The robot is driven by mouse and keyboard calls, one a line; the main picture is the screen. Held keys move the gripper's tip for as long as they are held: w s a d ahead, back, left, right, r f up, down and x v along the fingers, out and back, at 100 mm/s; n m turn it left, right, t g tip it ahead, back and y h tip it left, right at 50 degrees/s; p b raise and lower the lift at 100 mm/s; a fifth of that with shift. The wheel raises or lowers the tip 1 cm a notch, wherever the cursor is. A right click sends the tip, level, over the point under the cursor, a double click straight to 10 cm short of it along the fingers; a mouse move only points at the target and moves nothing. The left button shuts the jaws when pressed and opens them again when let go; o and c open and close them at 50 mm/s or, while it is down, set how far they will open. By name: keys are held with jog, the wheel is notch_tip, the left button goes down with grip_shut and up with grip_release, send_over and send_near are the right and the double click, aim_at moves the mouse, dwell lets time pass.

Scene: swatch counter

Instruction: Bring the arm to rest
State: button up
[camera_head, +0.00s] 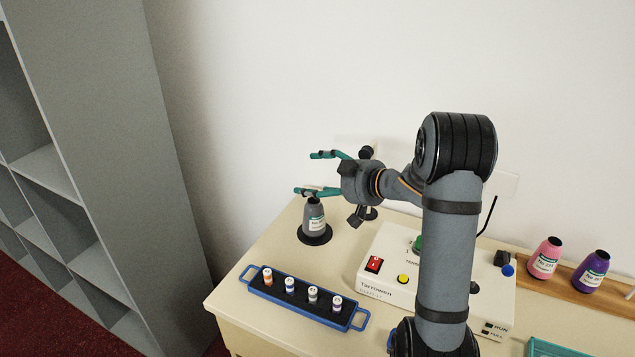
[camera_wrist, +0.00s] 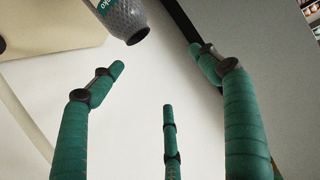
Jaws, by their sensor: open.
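My gripper (camera_head: 306,173) has teal fingers, spread open and pointing left, with nothing between them. In the head view it is level with and just above the top of a grey bottle (camera_head: 314,222), and its lower finger overlaps the bottle's top in the picture. The bottle stands upright on a black round pad (camera_head: 326,238). In the wrist view my fingers (camera_wrist: 157,62) are apart, and the grey bottle (camera_wrist: 126,20) shows at the top edge, outside their grasp. My arm covers part of the white machine (camera_head: 385,294).
A blue tray (camera_head: 257,292) with several small capped vials lies at the counter's front left. The machine has a red switch (camera_head: 373,264) and a yellow button (camera_head: 402,279). Pink (camera_head: 545,262) and purple (camera_head: 590,274) bottles stand on a wooden strip at right. Grey shelving (camera_head: 105,130) stands left.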

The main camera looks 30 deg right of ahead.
aim_at(317, 202)
notch_tip(317, 202, down, 10)
jog(key=shift+f, duration=0.15)
jog(key=shift+r+p, duration=0.8)
jog(key=shift+r, duration=0.1)
jog(key=shift+r+p, duration=0.45)
jog(key=shift+r, duration=0.15)
